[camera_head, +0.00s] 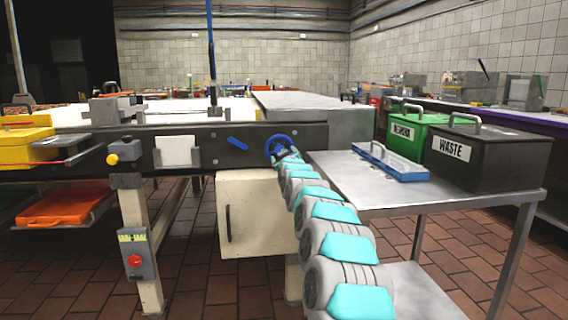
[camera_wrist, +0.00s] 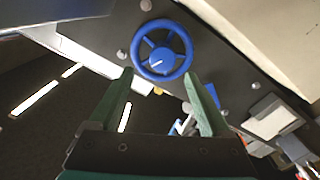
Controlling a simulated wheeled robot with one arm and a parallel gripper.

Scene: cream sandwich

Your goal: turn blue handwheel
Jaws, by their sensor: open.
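The blue handwheel (camera_head: 279,146) is mounted on the dark side rail of the long machine, near the middle of the head view. In the wrist view the blue handwheel (camera_wrist: 161,51) shows whole, with spokes and a hub bearing a white mark. My gripper (camera_wrist: 158,76) is open, and its two green fingers point toward the lower part of the wheel, one on each side of it. I cannot tell whether they touch the rim.
A blue lever (camera_head: 237,143) is on the rail left of the wheel. A cream cabinet (camera_head: 252,213) hangs below. To the right, a metal table (camera_head: 432,196) holds a blue tray (camera_head: 391,163), a green bin (camera_head: 408,132) and a black waste bin (camera_head: 487,157).

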